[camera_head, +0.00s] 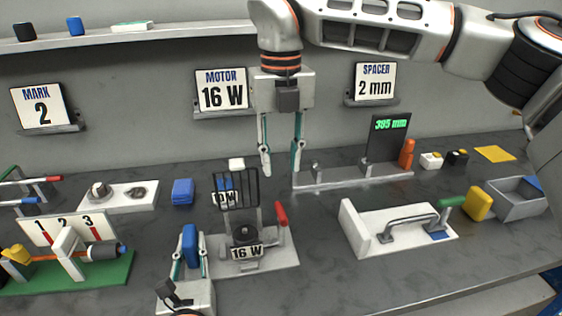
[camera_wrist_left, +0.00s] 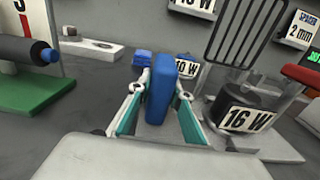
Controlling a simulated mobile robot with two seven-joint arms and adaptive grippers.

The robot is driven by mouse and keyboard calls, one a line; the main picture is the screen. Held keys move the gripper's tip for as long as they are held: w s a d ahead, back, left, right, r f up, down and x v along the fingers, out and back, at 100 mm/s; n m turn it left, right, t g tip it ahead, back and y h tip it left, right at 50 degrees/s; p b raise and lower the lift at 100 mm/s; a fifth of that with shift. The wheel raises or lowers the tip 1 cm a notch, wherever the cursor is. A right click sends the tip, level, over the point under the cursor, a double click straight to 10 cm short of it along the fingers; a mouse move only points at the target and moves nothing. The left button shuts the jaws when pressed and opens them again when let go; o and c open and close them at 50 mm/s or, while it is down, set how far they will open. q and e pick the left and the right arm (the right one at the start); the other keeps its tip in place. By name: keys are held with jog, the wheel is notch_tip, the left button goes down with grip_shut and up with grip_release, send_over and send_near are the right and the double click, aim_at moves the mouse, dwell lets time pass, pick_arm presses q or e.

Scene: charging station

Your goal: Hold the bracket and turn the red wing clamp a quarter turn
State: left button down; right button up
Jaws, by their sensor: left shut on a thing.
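The motor fixture's light base plate (camera_head: 270,258) carries a dark motor labelled 16 W (camera_head: 245,235), which also shows in the left wrist view (camera_wrist_left: 240,100). The red wing clamp (camera_head: 281,214) stands upright at its right side; its red part also shows in the left wrist view (camera_wrist_left: 302,76). My left gripper (camera_head: 190,248) is shut on an upright blue grip (camera_head: 190,238) at the fixture's left. How this grip joins the bracket is hidden. My right gripper (camera_head: 281,170) hangs above and behind the clamp, open and empty, its fingers pointing down.
A black wire guard (camera_head: 235,190) stands up behind the motor. A white handled fixture (camera_head: 360,232) is at right, a green stand (camera_head: 110,272) at left. Bare bench lies between the motor fixture and the handled fixture.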

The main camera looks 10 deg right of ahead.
pick_arm(q)
jog(key=c, duration=1.8)
grip_release()
jog(key=shift+o, duration=0.2)
